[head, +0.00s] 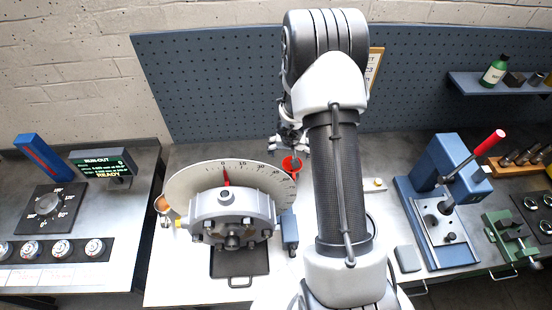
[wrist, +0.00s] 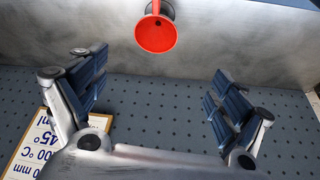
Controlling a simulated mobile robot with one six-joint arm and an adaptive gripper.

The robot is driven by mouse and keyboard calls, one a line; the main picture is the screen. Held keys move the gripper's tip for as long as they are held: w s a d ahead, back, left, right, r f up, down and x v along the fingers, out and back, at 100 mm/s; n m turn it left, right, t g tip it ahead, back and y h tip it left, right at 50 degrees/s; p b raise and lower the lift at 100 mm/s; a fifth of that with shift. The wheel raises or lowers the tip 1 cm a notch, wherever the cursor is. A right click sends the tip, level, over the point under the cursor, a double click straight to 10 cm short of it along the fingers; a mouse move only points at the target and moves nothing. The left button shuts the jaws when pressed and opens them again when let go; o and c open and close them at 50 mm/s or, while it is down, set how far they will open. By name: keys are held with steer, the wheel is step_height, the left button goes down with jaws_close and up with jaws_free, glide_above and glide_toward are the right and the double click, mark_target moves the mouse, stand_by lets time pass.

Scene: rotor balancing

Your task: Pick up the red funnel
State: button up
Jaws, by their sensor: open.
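The red funnel (head: 291,164) is on the bench behind the dial machine, close to the machine's right side. In the wrist view the funnel (wrist: 156,36) is at the top centre, its round mouth toward the camera and its narrow stem pointing up the picture, in front of a dark round thing. My gripper (head: 287,143) is just behind the funnel in the head view, partly hidden by my arm. In the wrist view my gripper (wrist: 162,88) is open, its two blue-padded fingers wide apart. The funnel lies beyond the gap, with nothing between the fingers.
The dial machine (head: 231,215) stands on the bench in front of the funnel. A blue pegboard (head: 215,80) rises behind. A press with a red-knobbed lever (head: 445,215) stands at right. A sign (wrist: 42,140) hangs on the pegboard. The bench between machine and pegboard looks mostly clear.

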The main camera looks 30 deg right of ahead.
step_height(320, 180, down, 3)
steer(key=s+d+b, duration=0.1)
steer(key=d+b, duration=0.1)
steer(key=b, duration=0.3)
glide_toward(286, 165)
steer(key=d+f, duration=0.1)
steer(key=s+d+f, duration=0.1)
steer(key=d, duration=0.1)
steer(key=shift+f, duration=0.15)
steer(key=shift+d+f, duration=0.1)
steer(key=shift+f, duration=0.2)
steer(key=shift+w+f, duration=0.25)
steer(key=shift+f, duration=0.2)
steer(key=b+x, duration=0.2)
steer(key=x, duration=0.1)
steer(key=shift+f+b, duration=0.3)
steer(key=shift+f, duration=0.1)
steer(key=shift+w+d+f, duration=0.1)
steer(key=shift+w+f, duration=0.2)
steer(key=shift+f, duration=0.15)
steer(key=shift+r, duration=0.1)
steer(key=shift+c, duration=0.2)
steer(key=c, duration=1)
